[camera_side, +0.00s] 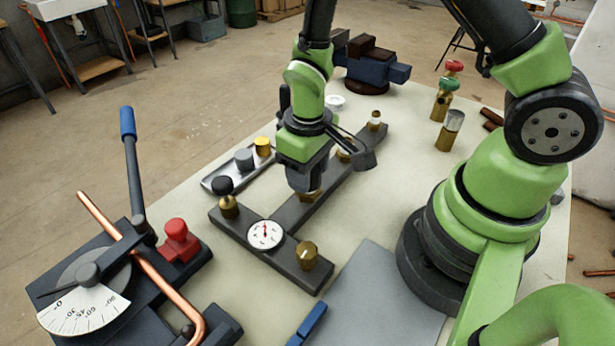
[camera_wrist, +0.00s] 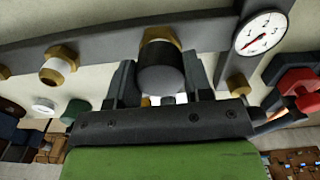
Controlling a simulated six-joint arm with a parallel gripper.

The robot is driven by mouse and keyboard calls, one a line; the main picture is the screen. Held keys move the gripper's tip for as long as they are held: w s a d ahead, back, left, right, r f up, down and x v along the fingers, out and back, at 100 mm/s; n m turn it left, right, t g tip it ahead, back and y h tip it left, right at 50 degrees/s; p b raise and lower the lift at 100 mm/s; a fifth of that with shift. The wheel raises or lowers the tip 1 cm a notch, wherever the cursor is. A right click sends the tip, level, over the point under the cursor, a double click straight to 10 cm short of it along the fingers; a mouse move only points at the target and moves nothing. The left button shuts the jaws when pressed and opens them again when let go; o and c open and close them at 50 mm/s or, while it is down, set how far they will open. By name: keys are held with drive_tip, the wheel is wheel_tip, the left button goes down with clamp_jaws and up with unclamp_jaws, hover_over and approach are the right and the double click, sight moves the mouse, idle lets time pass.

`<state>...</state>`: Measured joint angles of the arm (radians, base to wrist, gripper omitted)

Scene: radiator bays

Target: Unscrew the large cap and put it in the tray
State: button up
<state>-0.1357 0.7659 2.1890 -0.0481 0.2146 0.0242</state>
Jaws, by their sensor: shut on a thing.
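A dark cap (camera_wrist: 160,78) sits at the end of a brass fitting (camera_wrist: 160,38) on the grey manifold. My gripper (camera_side: 305,183) is over the manifold (camera_side: 325,195) and points down. In the wrist view, its two fingers (camera_wrist: 160,88) are on either side of the dark cap and shut on it. In the side view my gripper hides this cap, and only some brass shows beneath. The cap looks to be on its fitting; I cannot tell how far it is threaded. The metal tray (camera_side: 209,181) lies left of my gripper, with a grey cap (camera_side: 244,159) and a yellow cap (camera_side: 262,146) in it.
A pipe bender (camera_side: 95,285) with a tall blue-tipped lever is at the left. A vise (camera_side: 375,65) is behind.

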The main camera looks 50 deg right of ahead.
drive_tip(key=shift+r, duration=2.4)
drive_tip(key=w+d+r, duration=0.2)
drive_tip(key=d+r, duration=0.1)
drive_tip(key=r, duration=0.4)
drive_tip(key=w+a+f, duration=0.1)
drive_tip(key=w+a, duration=0.2)
drive_tip(key=w, duration=0.5)
drive_tip(key=w+a+f, duration=0.5)
drive_tip(key=w+a, duration=0.1)
wheel_tip(320, 180, down, 9)
drive_tip(key=shift+w+d+f, duration=0.15)
drive_tip(key=shift+f, duration=0.05)
drive_tip(key=shift+f, duration=0.6)
